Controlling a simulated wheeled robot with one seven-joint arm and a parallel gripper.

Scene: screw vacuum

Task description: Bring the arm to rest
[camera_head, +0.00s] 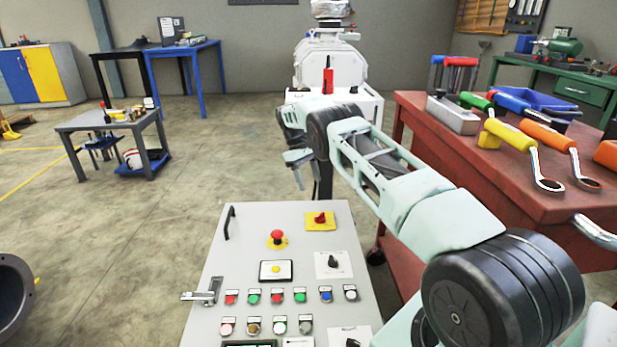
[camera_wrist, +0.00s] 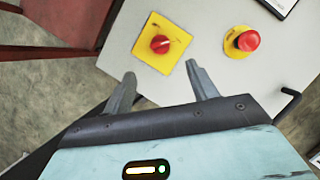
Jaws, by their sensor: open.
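My gripper (camera_head: 299,171) hangs above the far edge of the grey control panel (camera_head: 240,225) in the head view. In the wrist view my gripper (camera_wrist: 163,83) shows two separate fingers with nothing between them. Beyond the fingertips is a red rotary switch (camera_wrist: 160,44) on a yellow plate. The same red switch (camera_head: 320,218) shows at the panel's upper right in the head view. My arm reaches from the lower right to the panel's far side, bent at the elbow.
A red workbench (camera_head: 430,160) with wrenches and other tools stands close to the right of my arm. A white machine (camera_head: 327,70) stands behind the panel. A red emergency button (camera_head: 277,237) rises from the panel. Open floor (camera_head: 150,220) lies to the left.

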